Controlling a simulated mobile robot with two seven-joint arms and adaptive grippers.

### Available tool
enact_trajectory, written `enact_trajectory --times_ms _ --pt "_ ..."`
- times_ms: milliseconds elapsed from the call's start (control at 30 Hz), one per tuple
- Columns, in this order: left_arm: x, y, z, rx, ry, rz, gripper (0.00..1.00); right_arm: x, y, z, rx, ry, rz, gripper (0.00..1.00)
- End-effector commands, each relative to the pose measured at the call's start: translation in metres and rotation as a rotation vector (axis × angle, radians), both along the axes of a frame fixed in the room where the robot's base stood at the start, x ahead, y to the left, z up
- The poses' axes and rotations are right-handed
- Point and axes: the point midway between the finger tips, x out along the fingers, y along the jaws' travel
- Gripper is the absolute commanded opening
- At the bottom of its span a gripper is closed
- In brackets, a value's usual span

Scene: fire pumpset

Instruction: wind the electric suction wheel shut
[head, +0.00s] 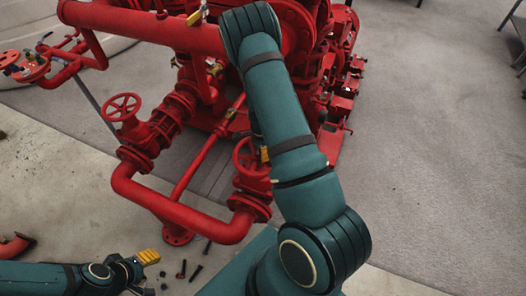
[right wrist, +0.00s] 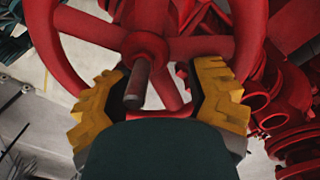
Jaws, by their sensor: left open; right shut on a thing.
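Two red handwheels show in the head view. One wheel (head: 121,107) stands at the left on its valve, clear of my grippers. The other wheel (head: 241,159) is at the middle, partly hidden behind my right arm. I cannot tell from labels which is the electric suction wheel. In the right wrist view, a red spoked wheel (right wrist: 190,48) with a central stem fills the top. My right gripper (right wrist: 160,95) is at this wheel, its yellow-padded fingers on either side of the stem, shut on the wheel. My left gripper (head: 143,262) is open and empty at the lower left, apart from the wheels.
Red pipework (head: 185,212) curves below the two valves. A large red pipe (head: 150,27) runs across the top, with the pump set behind my right arm. Small dark bolts (head: 196,273) lie on the floor near my left gripper.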

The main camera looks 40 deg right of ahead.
Motion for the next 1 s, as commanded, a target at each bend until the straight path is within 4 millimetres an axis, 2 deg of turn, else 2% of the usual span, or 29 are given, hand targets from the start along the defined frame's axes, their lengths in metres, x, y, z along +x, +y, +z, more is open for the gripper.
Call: enact_trajectory --times_ms 33,433,767,867,900,1000 --pt "0.0 0.0 -0.004 0.0 0.0 0.0 0.47 0.023 -0.004 -0.004 -0.034 -0.049 -0.003 0.14" --pt "-0.001 0.0 0.002 0.0 0.002 -0.001 0.47 0.027 -0.005 0.0 -0.035 -0.05 -0.003 0.14" --pt "-0.005 -0.001 0.028 -0.003 0.012 -0.003 0.47 0.03 -0.005 0.035 -0.036 -0.059 -0.003 0.1" --pt "-0.005 0.0 0.036 -0.003 0.012 -0.002 0.47 0.031 -0.005 0.046 -0.036 -0.062 -0.003 0.06" --pt "-0.005 0.0 0.039 -0.002 0.012 -0.002 0.47 0.031 -0.006 0.05 -0.037 -0.063 -0.004 0.0" --pt "-0.005 0.0 0.047 -0.002 0.012 0.001 0.47 0.027 -0.006 0.058 -0.035 -0.056 -0.003 0.0"
